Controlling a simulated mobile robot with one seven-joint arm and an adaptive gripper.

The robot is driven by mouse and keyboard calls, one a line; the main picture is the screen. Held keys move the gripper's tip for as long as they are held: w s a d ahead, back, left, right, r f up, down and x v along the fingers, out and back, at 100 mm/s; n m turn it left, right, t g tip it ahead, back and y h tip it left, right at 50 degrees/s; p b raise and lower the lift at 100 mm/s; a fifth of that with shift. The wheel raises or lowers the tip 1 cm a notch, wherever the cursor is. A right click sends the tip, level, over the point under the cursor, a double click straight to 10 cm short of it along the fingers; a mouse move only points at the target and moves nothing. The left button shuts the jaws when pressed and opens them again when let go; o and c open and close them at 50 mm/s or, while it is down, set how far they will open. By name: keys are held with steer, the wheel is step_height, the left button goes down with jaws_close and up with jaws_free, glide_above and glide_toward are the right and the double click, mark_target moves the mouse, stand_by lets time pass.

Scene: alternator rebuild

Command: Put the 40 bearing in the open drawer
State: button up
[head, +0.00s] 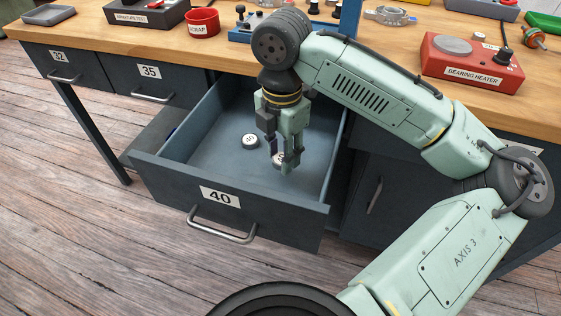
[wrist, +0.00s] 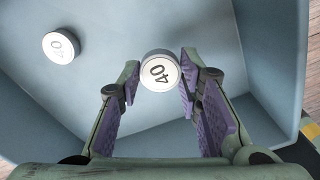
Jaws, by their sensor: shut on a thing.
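The open drawer (head: 270,217) labelled 40 is pulled out from the bench in the head view. Its blue-grey floor (wrist: 110,100) fills much of the wrist view. My gripper (head: 285,163) points down inside the drawer. It is shut on a round, white-faced bearing (wrist: 160,71) marked 40, held between the fingertips. In the head view this bearing (head: 277,160) is partly hidden by the fingers. I cannot tell whether it touches the drawer floor. A second bearing (head: 250,141) marked 40 lies on the floor to the left, also in the wrist view (wrist: 61,47).
Closed drawers labelled 32 (head: 62,68) and 35 (head: 152,85) are to the left. The red bearing heater (head: 470,62), red scrap cup (head: 202,22) and other items stand on the wooden bench (head: 120,38). The drawer walls surround my gripper.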

steer(key=shift+f, duration=1.9)
steer(key=shift+f, duration=0.2)
steer(key=o, duration=1.2)
steer(key=shift+r, duration=0.1)
steer(key=shift+c, duration=0.2)
step_height(320, 180, up, 12)
steer(key=shift+r, duration=0.15)
